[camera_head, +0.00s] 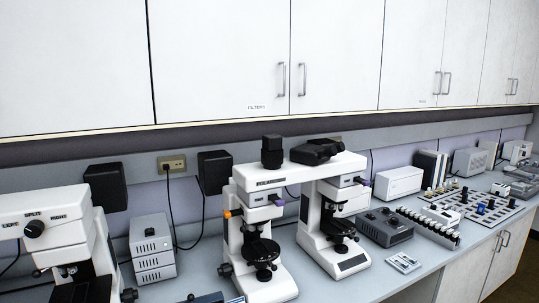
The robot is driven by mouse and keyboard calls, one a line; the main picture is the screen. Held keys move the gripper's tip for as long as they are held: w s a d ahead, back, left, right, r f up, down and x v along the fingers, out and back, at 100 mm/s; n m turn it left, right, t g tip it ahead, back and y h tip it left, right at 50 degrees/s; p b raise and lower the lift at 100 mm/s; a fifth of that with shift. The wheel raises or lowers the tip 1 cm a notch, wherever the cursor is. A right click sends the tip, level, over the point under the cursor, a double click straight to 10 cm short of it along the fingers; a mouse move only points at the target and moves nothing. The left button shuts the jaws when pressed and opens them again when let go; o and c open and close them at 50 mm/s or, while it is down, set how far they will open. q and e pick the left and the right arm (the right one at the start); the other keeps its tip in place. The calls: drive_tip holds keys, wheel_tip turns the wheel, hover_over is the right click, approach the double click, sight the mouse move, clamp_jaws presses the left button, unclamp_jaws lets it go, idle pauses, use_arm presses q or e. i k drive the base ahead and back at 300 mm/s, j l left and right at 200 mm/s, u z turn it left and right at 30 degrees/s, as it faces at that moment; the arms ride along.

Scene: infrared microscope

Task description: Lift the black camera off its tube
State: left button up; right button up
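A black upright block (272,152), which looks like the camera, stands on top of the white bridge of the double microscope (262,182). Neither of my grippers is in view, and nothing touches the black block.
White wall cupboards (220,60) hang above and behind the microscopes. Another white microscope (50,240) stands at the left. Two black boxes (105,186) (214,171) are behind. A grey control box (384,227) and component trays are right. Bare counter (375,277) shows in front.

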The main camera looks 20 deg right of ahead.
sight(272, 150)
drive_tip(key=l+u, duration=0.2)
drive_tip(key=u, duration=0.4)
drive_tip(key=l+u, duration=0.25)
drive_tip(key=l, duration=0.2)
drive_tip(key=l+u, duration=0.25)
drive_tip(key=l, duration=0.2)
drive_tip(key=k+l+u, duration=0.1)
drive_tip(key=l, duration=0.35)
drive_tip(key=k+l+u, duration=0.1)
drive_tip(key=l, duration=0.35)
